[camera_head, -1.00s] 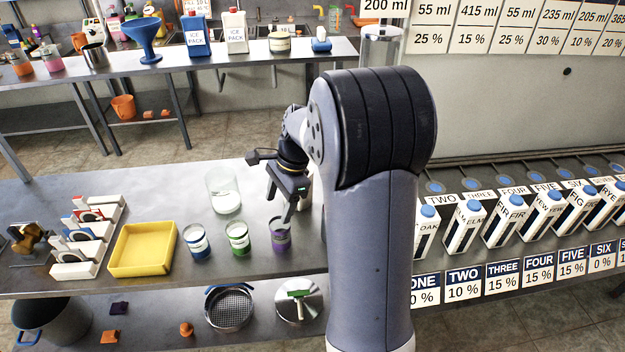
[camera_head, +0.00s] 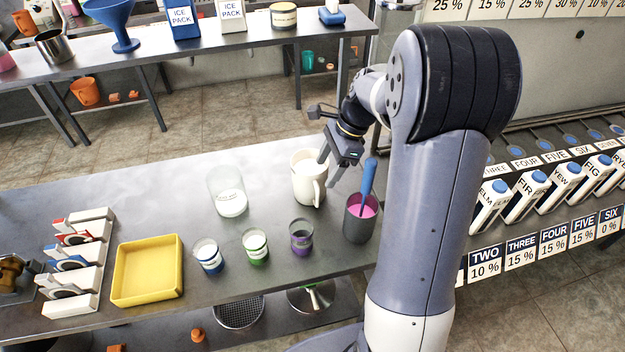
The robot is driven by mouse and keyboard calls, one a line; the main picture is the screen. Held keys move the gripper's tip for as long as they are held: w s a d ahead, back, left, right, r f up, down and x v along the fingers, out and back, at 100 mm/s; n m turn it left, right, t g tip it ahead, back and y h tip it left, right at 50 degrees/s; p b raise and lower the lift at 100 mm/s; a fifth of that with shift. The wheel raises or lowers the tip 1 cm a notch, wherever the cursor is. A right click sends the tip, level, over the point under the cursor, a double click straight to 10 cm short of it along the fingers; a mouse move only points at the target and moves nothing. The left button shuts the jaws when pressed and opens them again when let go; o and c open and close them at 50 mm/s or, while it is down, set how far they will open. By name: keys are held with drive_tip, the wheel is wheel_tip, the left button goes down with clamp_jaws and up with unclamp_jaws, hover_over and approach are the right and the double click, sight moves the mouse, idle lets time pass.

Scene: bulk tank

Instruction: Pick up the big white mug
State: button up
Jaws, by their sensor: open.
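The big white mug (camera_head: 306,184) stands upright on the near metal table, with its handle toward the lower right and pale contents inside. My gripper (camera_head: 328,168) is open at the mug's right side, with a finger close to the rim. I cannot tell whether a finger is inside the mug or touching it.
A dark cup (camera_head: 360,226) with pink contents and a blue-handled tool (camera_head: 368,178) stands close right of the mug. A clear glass (camera_head: 230,192) stands to the left. Small jars with blue (camera_head: 208,257), green (camera_head: 256,247) and purple (camera_head: 301,238) bands stand in front. A yellow tray (camera_head: 118,272) lies further left.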

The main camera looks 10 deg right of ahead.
sight(312, 183)
drive_tip(key=x, duration=0.6)
drive_tip(key=shift+w+f+p, duration=0.2)
drive_tip(key=shift+f+p, duration=0.1)
drive_tip(key=shift+f, duration=0.1)
clamp_jaws()
idle(0.4)
